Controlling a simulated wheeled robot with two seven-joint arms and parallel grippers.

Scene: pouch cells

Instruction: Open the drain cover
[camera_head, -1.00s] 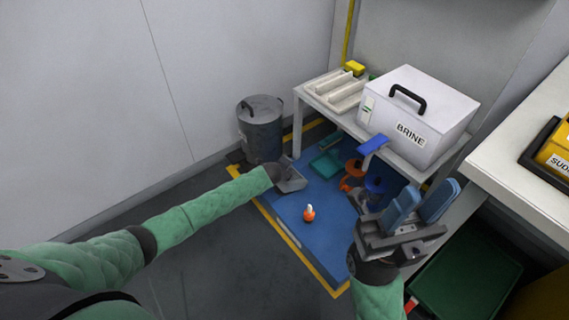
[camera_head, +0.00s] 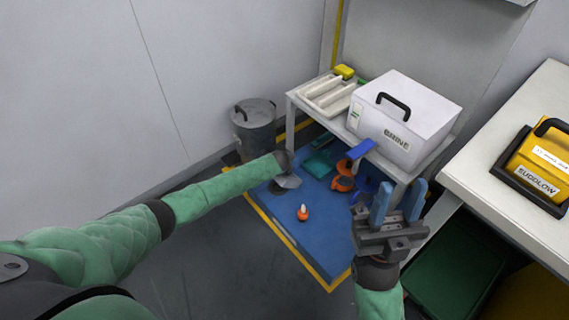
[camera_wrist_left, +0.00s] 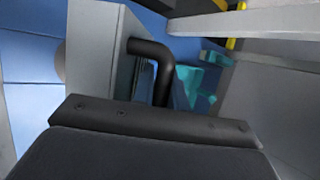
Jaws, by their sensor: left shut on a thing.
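The drain cover looks like a grey plate (camera_head: 287,183) at the end of my left arm, over the left part of the blue floor panel (camera_head: 325,235). In the left wrist view the plate (camera_wrist_left: 95,55) stands steeply tilted, with a bent black handle (camera_wrist_left: 160,62) on its face. My left gripper (camera_head: 283,165) is shut on the handle. Its fingertips are hidden, and so is the plate's lower edge. A round greyish-brown patch (camera_wrist_left: 60,62) shows beside the plate; I cannot tell what it is. My right gripper (camera_head: 399,190) is open and empty, its blue fingers pointing up.
A grey bin (camera_head: 253,127) stands behind the left gripper. A small orange object with a white tip (camera_head: 302,214) sits on the panel. A low table (camera_head: 293,100) bears the white BRINE box (camera_head: 405,115). A white bench (camera_head: 490,165) holds a yellow case (camera_head: 540,165) at right.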

